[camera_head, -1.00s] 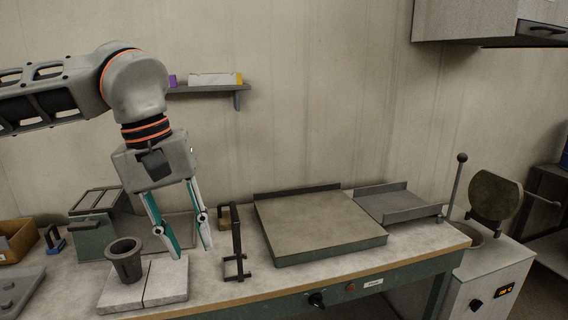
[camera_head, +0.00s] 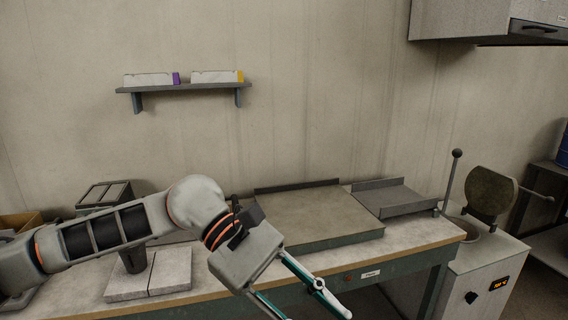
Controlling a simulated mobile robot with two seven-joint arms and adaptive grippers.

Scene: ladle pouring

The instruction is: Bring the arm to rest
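My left arm comes in low from the left across the front of the workbench (camera_head: 230,289). My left gripper (camera_head: 312,316) hangs past the bench's front edge, pointing down and right. Its two teal and silver fingers are spread apart with nothing seen between them; the tips are at or below the bottom edge of the picture. A dark crucible-like cup (camera_head: 133,262) stands on a pale split slab (camera_head: 172,275), partly hidden behind my arm. My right gripper is not in view.
A flat plate on a green base (camera_head: 318,217) and a grey tray (camera_head: 396,201) are on the bench. A furnace with a raised round lid (camera_head: 491,194) stands at the right. A wall shelf (camera_head: 185,88) holds small boxes. My arm hides part of the bench's left side.

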